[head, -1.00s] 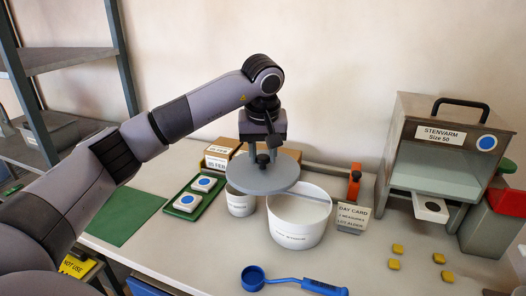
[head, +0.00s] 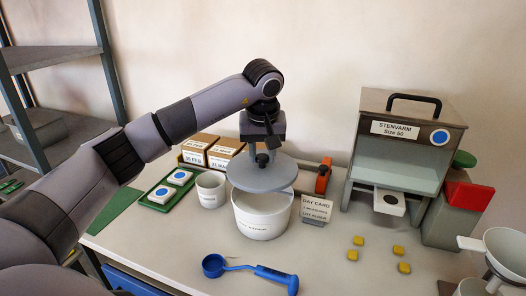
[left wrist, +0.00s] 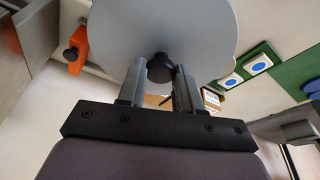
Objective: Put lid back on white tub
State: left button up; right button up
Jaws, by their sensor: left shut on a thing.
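My left gripper (head: 262,158) points down and is shut on the dark knob of the grey round lid (head: 262,180). In the left wrist view, the fingers (left wrist: 160,70) grip the knob, with the lid (left wrist: 205,30) spread beyond them. The white tub (head: 263,222) stands on the bench beneath the lid. The lid is over the tub's back part, and its front rim and some of its inside show. The lid appears to be a little above the rim; the gap is hard to judge. My right gripper is not in view.
A small white cup (head: 211,190) stands left of the tub, beside a green tray (head: 160,203) with white blue-dotted blocks. A day card (head: 316,210) stands to the right. A blue scoop (head: 250,270) lies in front. A metal Stenvarm box (head: 402,130) and yellow pieces (head: 358,241) are further right.

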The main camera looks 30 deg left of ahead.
aim_at(262, 169)
pick_arm(q)
jog(key=shift+f, duration=0.2)
notch_tip(262, 169, down, 4)
jog(key=b, duration=0.4)
jog(key=shift+f, duration=0.15)
jog(key=shift+f+b, duration=0.3)
jog(key=shift+f, duration=0.6)
jog(key=shift+r+p, duration=0.1)
jog(key=shift+p, duration=0.35)
jog(key=shift+f+p, duration=0.2)
jog(key=shift+p, duration=0.15)
dwell(1.5)
jog(key=o, duration=1.6)
